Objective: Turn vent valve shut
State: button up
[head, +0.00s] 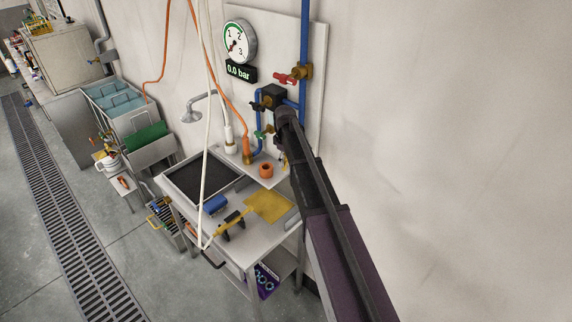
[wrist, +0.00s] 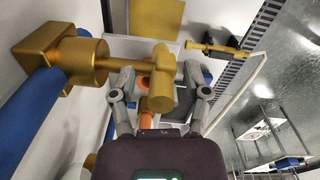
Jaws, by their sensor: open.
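In the wrist view a brass valve (wrist: 75,58) sits on a blue pipe (wrist: 35,105). Its stem runs right and ends in a brass crosspiece (wrist: 162,75). My gripper (wrist: 162,90) is open, with one grey finger on each side of this crosspiece. I cannot tell whether either finger touches it. In the head view the wall panel carries a red-handled valve (head: 286,78), a black block (head: 272,97) and a green-handled valve (head: 263,133). My arm covers the right of this group and hides the fingertips there. No label marks which is the vent valve.
A gauge (head: 237,42) hangs above a display (head: 241,72) reading 0.0 bar. A white hose (head: 205,150) hangs in front. The wall at right is bare.

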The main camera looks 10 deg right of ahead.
jog(key=shift+f, duration=0.3)
jog(key=shift+d, duration=0.1)
grip_shut()
